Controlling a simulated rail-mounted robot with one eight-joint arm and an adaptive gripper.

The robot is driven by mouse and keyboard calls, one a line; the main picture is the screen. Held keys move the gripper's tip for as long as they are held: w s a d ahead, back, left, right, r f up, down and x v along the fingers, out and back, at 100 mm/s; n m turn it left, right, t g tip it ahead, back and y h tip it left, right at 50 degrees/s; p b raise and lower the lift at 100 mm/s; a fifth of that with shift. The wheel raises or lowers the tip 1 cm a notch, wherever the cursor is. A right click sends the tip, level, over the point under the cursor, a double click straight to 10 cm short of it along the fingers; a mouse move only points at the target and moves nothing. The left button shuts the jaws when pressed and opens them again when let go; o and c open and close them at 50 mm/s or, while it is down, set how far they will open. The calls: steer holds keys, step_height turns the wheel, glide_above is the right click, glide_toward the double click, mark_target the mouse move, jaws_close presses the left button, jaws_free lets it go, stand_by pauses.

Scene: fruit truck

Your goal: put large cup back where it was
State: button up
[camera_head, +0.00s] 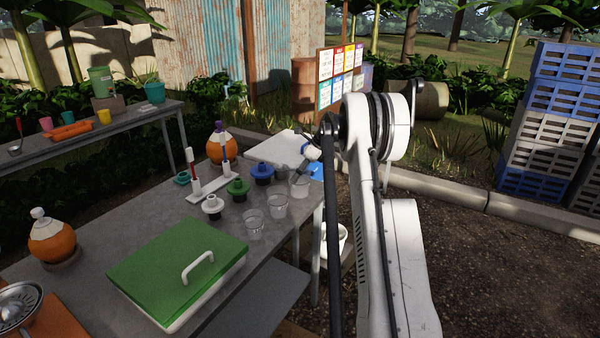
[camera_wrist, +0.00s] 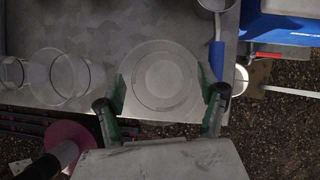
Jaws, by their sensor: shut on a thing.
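A clear cup (camera_wrist: 162,77) sits between the two fingers of my gripper (camera_wrist: 162,104) in the wrist view, seen from above. My gripper is shut on it, one finger on each side. In the head view this cup (camera_head: 299,187) is at the far right end of a row of clear cups, near the table's right edge, partly covered by my gripper (camera_head: 300,175). I cannot tell whether its base touches the table. Two other clear cups, (camera_head: 278,206) and (camera_head: 254,224), stand beside it; they also show left of my gripper in the wrist view (camera_wrist: 70,76).
Blue (camera_head: 262,172), green (camera_head: 238,188) and white (camera_head: 212,205) lidded items stand left of the cups. A green-lidded box (camera_head: 175,262) is in front. The grey table (camera_head: 130,235) has free room at left.

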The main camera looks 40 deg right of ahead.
steer(key=shift+f, duration=0.15)
steer(key=o, duration=1.6)
steer(key=v, duration=1.2)
steer(key=shift+a, duration=0.1)
